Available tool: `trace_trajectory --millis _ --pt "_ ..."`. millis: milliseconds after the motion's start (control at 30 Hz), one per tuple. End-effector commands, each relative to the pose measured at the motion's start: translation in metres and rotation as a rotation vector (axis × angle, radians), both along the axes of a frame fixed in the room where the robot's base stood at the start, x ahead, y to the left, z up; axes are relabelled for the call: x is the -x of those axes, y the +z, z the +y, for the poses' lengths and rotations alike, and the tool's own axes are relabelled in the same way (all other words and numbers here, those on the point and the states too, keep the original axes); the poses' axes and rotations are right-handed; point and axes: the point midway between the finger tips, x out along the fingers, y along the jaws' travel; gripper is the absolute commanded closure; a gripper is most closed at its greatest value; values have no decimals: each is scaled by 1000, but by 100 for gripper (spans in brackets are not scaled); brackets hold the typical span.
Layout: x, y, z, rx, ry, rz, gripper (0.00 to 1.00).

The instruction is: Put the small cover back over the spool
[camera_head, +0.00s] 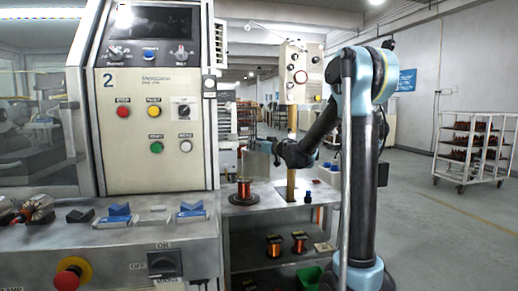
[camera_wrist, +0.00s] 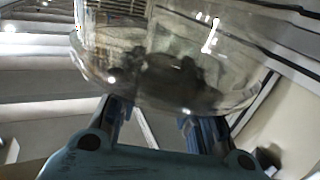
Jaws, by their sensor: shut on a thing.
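The small cover (camera_wrist: 165,75) is clear and rounded and fills the upper middle of the wrist view. My gripper (camera_wrist: 160,122) is shut on its near edge, with one blue finger on each side. In the head view a greyish see-through shape (camera_head: 257,162), which looks like the cover, hangs left of my gripper (camera_head: 279,153). The spool (camera_head: 243,191), wound with copper wire between dark flanges, stands upright on the metal side table (camera_head: 265,204). The cover is above and slightly right of it in the picture, apart from it.
The winding machine cabinet (camera_head: 155,125) stands close on the left. A yellowish post (camera_head: 292,150) with a control box (camera_head: 301,75) rises from the table, near my arm. More spools (camera_head: 274,245) sit on the lower shelf. A wire rack cart (camera_head: 475,148) stands far right.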

Motion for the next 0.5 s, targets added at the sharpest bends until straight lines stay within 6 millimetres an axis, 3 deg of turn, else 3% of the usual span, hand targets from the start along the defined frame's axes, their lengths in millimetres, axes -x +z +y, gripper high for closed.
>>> trace_trajectory --millis 500 --pt "-42 0 38 0 1 0 100"
